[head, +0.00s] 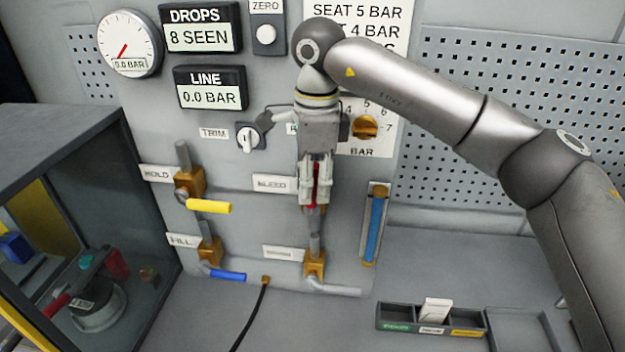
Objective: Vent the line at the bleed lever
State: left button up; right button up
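The red bleed lever (316,182) shows as a narrow red strip on the panel, to the right of the BLEED label (273,183). My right gripper (315,198) reaches down over it, with one finger on each side. The red strip fills the small gap between the fingers, so it looks shut on the lever. The gripper hides the bleed valve body and most of the lever. The LINE display (211,96) reads 0.0 BAR and the round gauge (129,43) reads 0.0 BAR. The DROPS display (199,37) reads 8 SEEN. My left gripper is not in view.
The yellow HOLD lever (209,206) and blue FILL lever (228,275) are left of my gripper. A grey-handled valve (315,264) is below it; a blue tube (375,230) stands to the right. A compartment tray (398,318) and dark cabinet (55,125) flank the bench.

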jog(key=shift+o, duration=0.8)
jog(key=shift+r, duration=0.1)
jog(key=r, duration=1.1)
jog(key=shift+d+r, duration=0.2)
jog(key=shift+r, duration=0.25)
